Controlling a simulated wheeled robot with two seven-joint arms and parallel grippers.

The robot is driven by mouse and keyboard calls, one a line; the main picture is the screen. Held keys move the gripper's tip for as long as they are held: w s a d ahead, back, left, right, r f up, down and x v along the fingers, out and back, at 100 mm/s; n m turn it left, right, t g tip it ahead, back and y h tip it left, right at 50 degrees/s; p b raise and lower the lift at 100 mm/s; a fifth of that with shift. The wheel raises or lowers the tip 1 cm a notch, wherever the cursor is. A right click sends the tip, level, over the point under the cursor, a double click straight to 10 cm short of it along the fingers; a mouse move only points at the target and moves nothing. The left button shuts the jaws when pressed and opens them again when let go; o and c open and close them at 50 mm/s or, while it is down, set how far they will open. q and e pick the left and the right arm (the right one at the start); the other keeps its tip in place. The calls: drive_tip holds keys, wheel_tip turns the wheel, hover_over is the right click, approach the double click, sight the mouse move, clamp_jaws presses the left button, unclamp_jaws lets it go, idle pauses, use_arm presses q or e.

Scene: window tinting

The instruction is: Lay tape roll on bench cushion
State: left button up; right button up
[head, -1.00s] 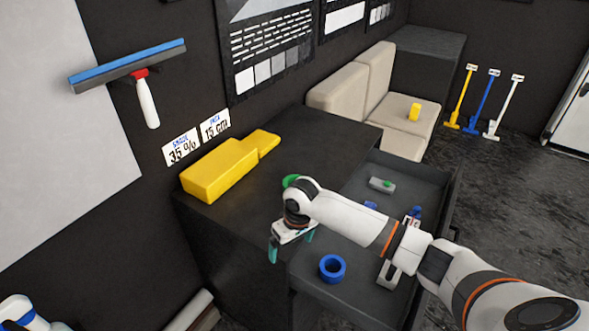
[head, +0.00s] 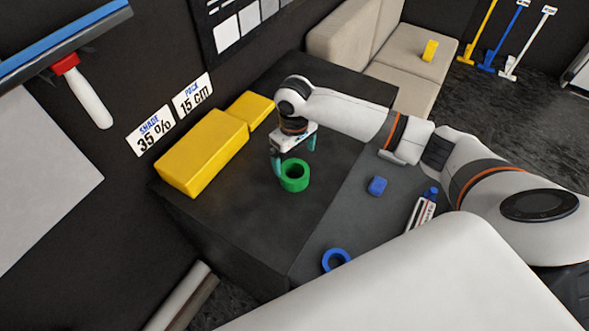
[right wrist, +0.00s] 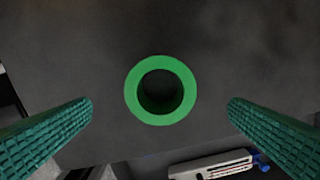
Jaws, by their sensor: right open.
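A green tape roll (head: 295,175) lies flat on the dark cabinet top. My right gripper (head: 293,157) is open just above it, pointing down. In the right wrist view, the green tape roll (right wrist: 133,91) lies between the two teal fingers, with a clear gap on each side. A blue tape roll (head: 326,262) sits in the open drawer, partly hidden by a white part in front. The beige bench cushion (head: 405,58) is at the back, with a small yellow block (head: 430,50) on it. My left gripper is not in view.
A yellow box-shaped case (head: 205,150) lies on the cabinet top against the wall. Long-handled scrapers (head: 478,30) lean at the back right. The cabinet's front-left top is clear.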

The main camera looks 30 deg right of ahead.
sight(293, 169)
drive_tip(key=shift+f, duration=0.6)
drive_tip(key=shift+w+f, duration=0.15)
drive_tip(key=shift+f, duration=0.2)
wheel_tip(293, 169, down, 4)
drive_tip(key=shift+w+f+p, duration=0.1)
drive_tip(key=shift+w+p, duration=0.05)
drive_tip(key=shift+p, duration=0.7)
drive_tip(key=shift+f, duration=0.55)
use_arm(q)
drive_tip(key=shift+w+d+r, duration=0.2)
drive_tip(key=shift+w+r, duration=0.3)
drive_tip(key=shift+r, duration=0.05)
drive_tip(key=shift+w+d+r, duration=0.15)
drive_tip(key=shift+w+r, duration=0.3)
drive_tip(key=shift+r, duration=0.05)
use_arm(e)
drive_tip(key=c, duration=1.1)
